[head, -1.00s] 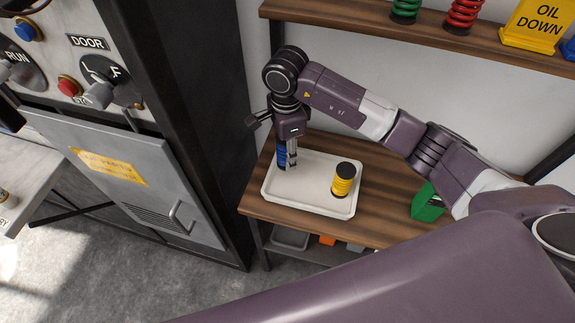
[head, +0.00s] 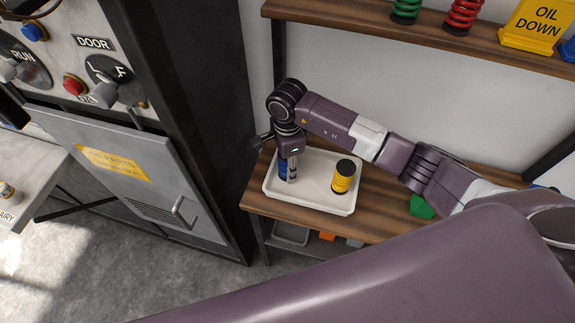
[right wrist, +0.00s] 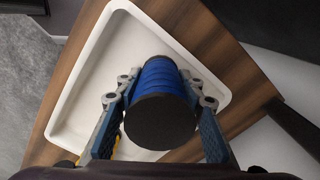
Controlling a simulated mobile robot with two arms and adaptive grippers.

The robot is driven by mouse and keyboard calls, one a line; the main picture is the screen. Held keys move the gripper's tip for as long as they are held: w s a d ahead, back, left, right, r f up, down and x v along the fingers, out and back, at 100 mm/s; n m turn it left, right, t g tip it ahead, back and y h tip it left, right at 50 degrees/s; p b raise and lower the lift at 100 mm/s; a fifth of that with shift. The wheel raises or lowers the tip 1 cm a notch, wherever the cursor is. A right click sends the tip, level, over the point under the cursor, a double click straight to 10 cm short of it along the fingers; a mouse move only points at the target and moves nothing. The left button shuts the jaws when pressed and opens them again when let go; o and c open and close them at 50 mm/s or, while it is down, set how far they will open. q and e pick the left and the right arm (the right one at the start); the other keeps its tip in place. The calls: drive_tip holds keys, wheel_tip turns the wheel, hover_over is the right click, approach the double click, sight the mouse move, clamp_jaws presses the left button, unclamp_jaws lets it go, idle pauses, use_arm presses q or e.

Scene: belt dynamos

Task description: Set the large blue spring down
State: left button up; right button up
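The large blue spring (head: 283,167) is upright over the left part of the white tray (head: 310,205), partly hidden behind my right gripper (head: 291,177). In the right wrist view, the fingers of my right gripper (right wrist: 164,90) stand on both sides of the blue spring (right wrist: 158,76) and close on it. Its dark round end cap faces the camera. Its lower end is hidden, so I cannot tell whether it touches the tray floor. A yellow spring (head: 343,177) with a black top stands in the right part of the tray. My left gripper is not in view.
The tray sits on a wooden bench (head: 385,220). A green object (head: 421,207) is at the right, below my arm. A grey machine (head: 120,165) stands left.

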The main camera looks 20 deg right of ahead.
drive_tip(key=o, duration=0.4)
drive_tip(key=shift+r, duration=0.25)
drive_tip(key=shift+w+r, duration=0.1)
drive_tip(key=shift+r, duration=0.3)
wheel_tip(320, 180, up, 11)
drive_tip(key=shift+r+b, duration=0.1)
drive_tip(key=shift+b, duration=1.1)
